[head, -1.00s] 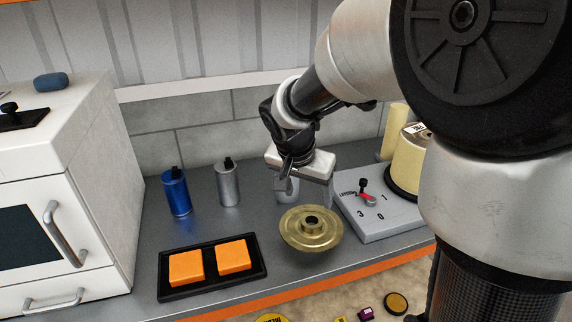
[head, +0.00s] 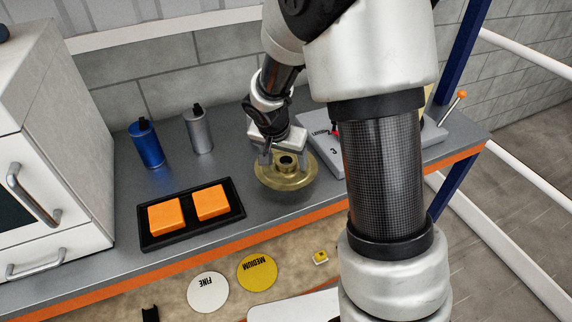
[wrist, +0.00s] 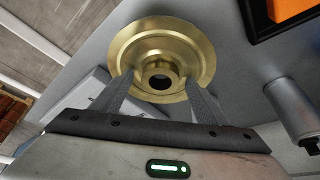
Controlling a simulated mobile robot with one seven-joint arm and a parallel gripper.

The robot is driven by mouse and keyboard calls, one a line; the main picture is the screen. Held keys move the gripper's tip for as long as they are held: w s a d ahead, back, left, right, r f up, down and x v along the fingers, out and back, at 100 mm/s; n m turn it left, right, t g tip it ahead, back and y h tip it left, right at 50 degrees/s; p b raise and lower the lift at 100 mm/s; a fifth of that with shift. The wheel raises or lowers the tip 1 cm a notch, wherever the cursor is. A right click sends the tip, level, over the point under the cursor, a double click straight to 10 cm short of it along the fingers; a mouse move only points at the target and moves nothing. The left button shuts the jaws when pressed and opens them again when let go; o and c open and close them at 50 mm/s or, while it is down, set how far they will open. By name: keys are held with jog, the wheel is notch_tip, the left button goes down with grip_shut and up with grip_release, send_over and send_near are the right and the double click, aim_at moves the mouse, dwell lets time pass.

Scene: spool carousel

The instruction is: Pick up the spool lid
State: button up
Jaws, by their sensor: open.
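The spool lid is a brass-coloured round disc (head: 290,181) with a raised hub and a dark central hole, on the grey bench right of the black tray. It also shows in the wrist view (wrist: 166,42), face toward the camera. My gripper (head: 282,160) is at the lid's hub, pointing down. In the wrist view its two fingers (wrist: 160,80) are apart, one on each side of the hub, with their tips over the disc. I cannot tell whether they touch it. The lid's underside is hidden.
A black tray (head: 190,232) with two orange blocks lies left of the lid. A blue bottle (head: 147,146) and a silver bottle (head: 199,131) stand behind it. A grey dial panel (head: 318,128) is at right, partly hidden by my arm. A white cabinet (head: 70,130) stands left.

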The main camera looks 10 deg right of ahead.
jog(key=shift+r, duration=0.1)
jog(key=c, duration=1.6)
